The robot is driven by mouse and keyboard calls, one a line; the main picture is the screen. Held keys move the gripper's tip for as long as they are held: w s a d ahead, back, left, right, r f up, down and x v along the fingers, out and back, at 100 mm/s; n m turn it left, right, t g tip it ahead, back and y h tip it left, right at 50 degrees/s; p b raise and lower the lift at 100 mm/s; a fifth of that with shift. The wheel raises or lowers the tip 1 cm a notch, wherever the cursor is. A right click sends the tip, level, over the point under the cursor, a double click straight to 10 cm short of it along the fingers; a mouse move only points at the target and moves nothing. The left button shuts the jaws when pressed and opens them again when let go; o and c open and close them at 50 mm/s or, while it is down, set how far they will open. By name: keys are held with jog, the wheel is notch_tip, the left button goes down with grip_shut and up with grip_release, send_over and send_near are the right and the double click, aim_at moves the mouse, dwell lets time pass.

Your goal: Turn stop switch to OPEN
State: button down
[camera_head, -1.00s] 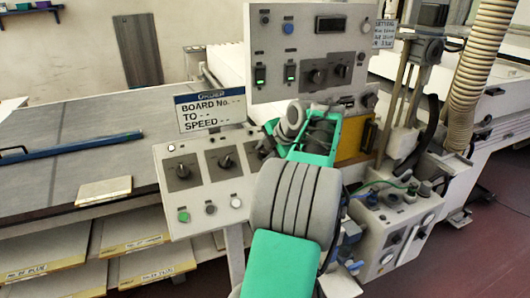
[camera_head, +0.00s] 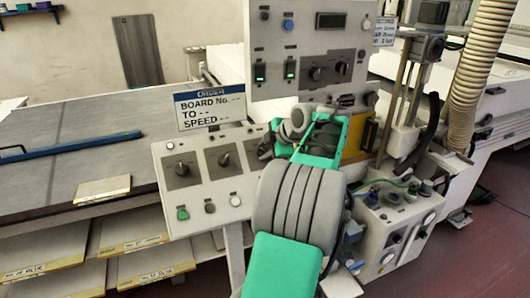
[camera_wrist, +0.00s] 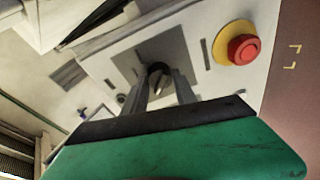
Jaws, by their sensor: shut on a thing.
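The sloped control panel (camera_head: 165,215) carries dark rotary knobs on grey plates. A left knob (camera_head: 181,169) and a middle knob (camera_head: 224,160) are in clear view; the spot to their right is largely covered by my gripper (camera_head: 267,147). In the wrist view, my gripper (camera_wrist: 163,92) is shut on a dark, light-edged rotary knob (camera_wrist: 158,76) on a grey plate (camera_wrist: 125,62). I take this knob for the stop switch. Its position marks and label are not readable, and the fingers hide part of it.
A red mushroom button (camera_wrist: 243,49) on a yellow base sits beside the held knob. An order sign (camera_head: 209,108) stands behind the panel. An upright panel (camera_head: 300,40) with green-lit switches rises behind my arm. A ribbed hose (camera_head: 475,75) hangs at the right.

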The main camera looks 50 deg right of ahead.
jog(key=shift+m+t+h+b, duration=0.3)
jog(key=shift+m+b, duration=0.3)
jog(key=shift+m, duration=1.7)
jog(key=c, duration=1)
grip_release()
jog(key=v, duration=0.7)
jog(key=shift+s+r+b, duration=0.25)
jog(key=shift+s+b, duration=0.05)
